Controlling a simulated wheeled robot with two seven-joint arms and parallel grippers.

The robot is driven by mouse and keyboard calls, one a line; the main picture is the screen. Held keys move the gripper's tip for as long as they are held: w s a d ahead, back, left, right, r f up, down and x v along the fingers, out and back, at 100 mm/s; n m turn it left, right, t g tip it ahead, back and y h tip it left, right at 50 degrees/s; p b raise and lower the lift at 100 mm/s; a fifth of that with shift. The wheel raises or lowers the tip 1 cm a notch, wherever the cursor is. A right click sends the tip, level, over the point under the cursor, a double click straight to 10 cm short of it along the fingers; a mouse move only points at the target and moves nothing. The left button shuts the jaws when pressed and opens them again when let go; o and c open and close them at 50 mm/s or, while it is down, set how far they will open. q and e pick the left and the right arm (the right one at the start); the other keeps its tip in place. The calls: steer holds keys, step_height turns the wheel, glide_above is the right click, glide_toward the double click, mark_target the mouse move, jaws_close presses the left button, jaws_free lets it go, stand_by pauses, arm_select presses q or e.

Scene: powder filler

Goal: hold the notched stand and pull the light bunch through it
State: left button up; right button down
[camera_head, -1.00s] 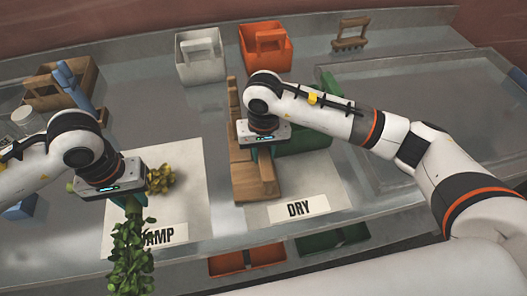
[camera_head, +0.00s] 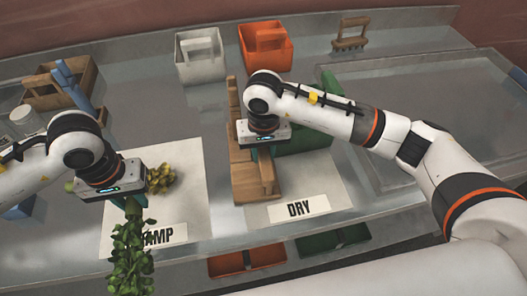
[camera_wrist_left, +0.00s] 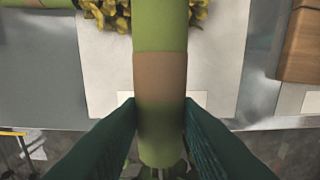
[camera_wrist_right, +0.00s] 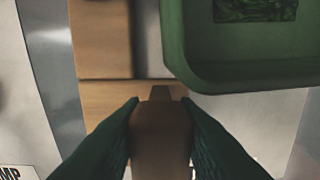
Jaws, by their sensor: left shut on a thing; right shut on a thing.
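The notched stand (camera_head: 240,150) is a wooden piece standing on the table between the two paper mats. My right gripper (camera_wrist_right: 160,120) is shut on a wooden part of it. My left gripper (camera_wrist_left: 160,115) is shut on a thick green stem with a brown band. The leafy light bunch (camera_head: 130,262) hangs below the left gripper, over the front of the mat marked with a partly covered word ending in AMP. The bunch is left of the stand and apart from it. A second, yellowish bunch (camera_head: 162,179) lies on that mat (camera_head: 190,200).
The DRY mat (camera_head: 320,195) lies right of the stand, with a green crate (camera_head: 310,140) behind my right arm. White (camera_head: 200,58) and orange (camera_head: 266,48) caddies stand at the back. A wooden box (camera_head: 60,85) and blue tool are at the left.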

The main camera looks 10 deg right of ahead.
arm_select(q)
steer(key=shift+f+b, duration=0.4)
steer(key=shift+f, duration=0.05)
arm_select(e)
steer(key=shift+s+f, duration=0.2)
steer(key=shift+f, duration=0.15)
steer(key=c, duration=1.1)
jaws_free()
steer(key=shift+w, duration=0.1)
steer(key=shift+o, duration=0.2)
steer(key=shift+w+r, duration=0.1)
steer(key=shift+r, duration=0.05)
steer(key=c, duration=1.1)
steer(key=shift+o, duration=0.2)
arm_select(q)
steer(key=shift+w, duration=0.1)
